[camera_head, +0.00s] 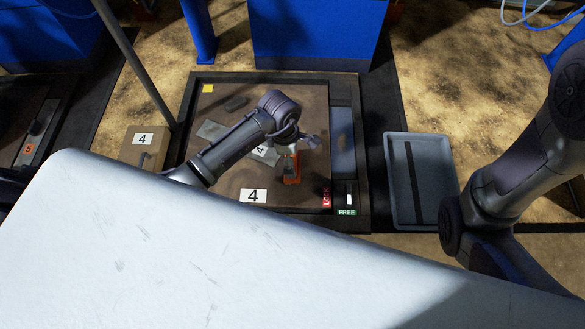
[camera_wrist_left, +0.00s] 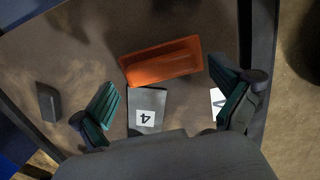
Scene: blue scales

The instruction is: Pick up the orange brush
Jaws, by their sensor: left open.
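The orange brush (camera_head: 292,172) lies on the brown scale plate (camera_head: 225,182), partly covered by my left gripper in the head view. In the left wrist view the orange brush (camera_wrist_left: 162,62) lies slanted, just beyond the fingertips. My left gripper (camera_head: 300,146) hangs over the plate by the brush. Its green-padded fingers (camera_wrist_left: 170,98) are spread apart with nothing held between them. Whether the fingers are level with the brush is hard to tell. My right arm shows at the right of the head view, but its gripper does not.
A grey plate marked 4 (camera_wrist_left: 147,108) lies between the fingers. A dark block (camera_wrist_left: 48,102) is on the left. A grey tray (camera_head: 432,182) stands right of the scale. A LOCK/FREE switch (camera_head: 348,196) is at the scale's right edge. A box marked 4 (camera_head: 143,150) stands left.

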